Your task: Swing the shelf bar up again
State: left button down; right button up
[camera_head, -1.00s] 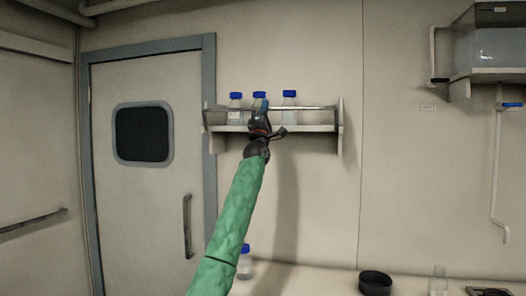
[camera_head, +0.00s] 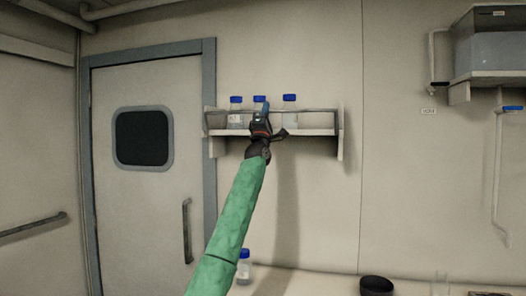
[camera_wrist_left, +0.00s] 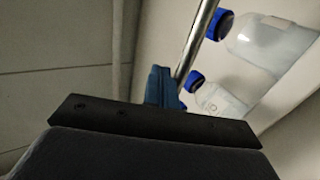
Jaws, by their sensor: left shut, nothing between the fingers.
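The shelf bar (camera_head: 315,109) is a thin metal rail running level across the front of the wall shelf (camera_head: 312,131), above its board and in front of the blue-capped bottles. In the left wrist view the bar (camera_wrist_left: 198,42) runs diagonally down to behind my blue fingertips. My left gripper (camera_head: 264,108) is at the middle of the shelf front, pointing up. It is shut with nothing between its fingers, which also show in the left wrist view (camera_wrist_left: 161,86). The fingers overlap the bar in both views; I cannot tell whether they touch it. My right gripper is out of view.
Three bottles stand on the shelf; the left one (camera_head: 236,115) and right one (camera_head: 289,115) are clear, the middle partly hidden. Another bottle (camera_head: 244,268) and a black bowl (camera_head: 376,286) are on the counter below. A tank (camera_head: 490,50) hangs at the upper right.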

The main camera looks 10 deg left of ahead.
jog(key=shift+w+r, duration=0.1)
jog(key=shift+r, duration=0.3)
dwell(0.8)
